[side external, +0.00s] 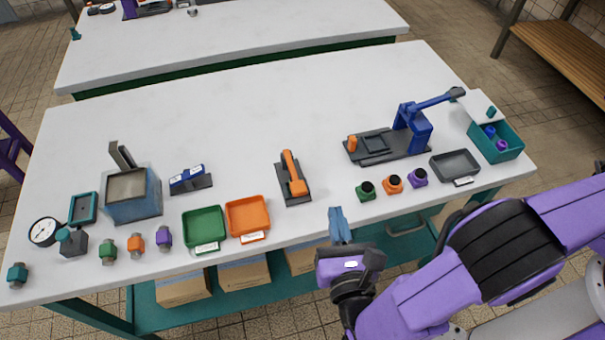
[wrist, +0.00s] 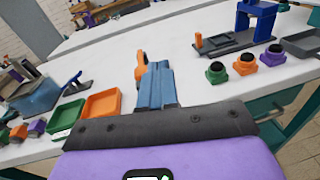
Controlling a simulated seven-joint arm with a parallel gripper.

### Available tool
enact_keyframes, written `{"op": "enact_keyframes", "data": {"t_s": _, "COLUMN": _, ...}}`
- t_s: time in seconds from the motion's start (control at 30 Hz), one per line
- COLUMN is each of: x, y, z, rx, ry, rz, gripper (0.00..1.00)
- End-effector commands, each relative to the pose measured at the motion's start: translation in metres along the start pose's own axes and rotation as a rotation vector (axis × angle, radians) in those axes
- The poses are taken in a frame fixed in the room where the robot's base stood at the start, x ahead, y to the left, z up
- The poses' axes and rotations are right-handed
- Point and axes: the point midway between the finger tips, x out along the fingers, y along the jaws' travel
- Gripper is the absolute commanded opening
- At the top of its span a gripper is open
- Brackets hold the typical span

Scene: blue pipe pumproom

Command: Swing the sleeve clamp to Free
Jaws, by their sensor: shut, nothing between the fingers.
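An orange lever on a dark base plate (side external: 293,180), which looks like the sleeve clamp, lies near the middle of the table. Its orange arm points to the back of the table, tilted slightly left. No Free mark can be read. My gripper (side external: 336,212) is right of the clamp and nearer the front edge, apart from it. In the wrist view the blue fingers (wrist: 157,75) are together and empty. They hide most of the clamp there; only part of its orange lever (wrist: 140,62) shows behind and left of them.
Green (side external: 204,228) and orange (side external: 248,216) trays lie left of the clamp. A blue lever press (side external: 412,130) stands to the right, with several coloured fittings (side external: 392,184) and a grey tray (side external: 455,165). The table behind the clamp is clear.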

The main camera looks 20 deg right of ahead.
Motion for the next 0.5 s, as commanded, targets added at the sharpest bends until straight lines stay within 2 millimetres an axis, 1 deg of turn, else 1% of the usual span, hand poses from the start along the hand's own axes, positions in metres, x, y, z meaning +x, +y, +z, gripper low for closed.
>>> {"op": "enact_keyframes", "data": {"t_s": 0.03, "x": -0.006, "y": 0.007, "z": -0.009, "rx": -0.023, "ry": -0.02, "rz": 0.038, "gripper": 0.0}}
{"op": "enact_keyframes", "data": {"t_s": 0.1, "x": -0.013, "y": 0.014, "z": -0.017, "rx": -0.045, "ry": -0.041, "rz": 0.082, "gripper": 0.0}}
{"op": "enact_keyframes", "data": {"t_s": 0.2, "x": -0.02, "y": 0.022, "z": -0.025, "rx": -0.063, "ry": -0.063, "rz": 0.126, "gripper": 0.0}}
{"op": "enact_keyframes", "data": {"t_s": 0.3, "x": -0.023, "y": 0.025, "z": -0.029, "rx": -0.074, "ry": -0.074, "rz": 0.148, "gripper": 0.0}}
{"op": "enact_keyframes", "data": {"t_s": 0.5, "x": -0.024, "y": 0.027, "z": -0.029, "rx": -0.075, "ry": -0.077, "rz": 0.156, "gripper": 0.0}}
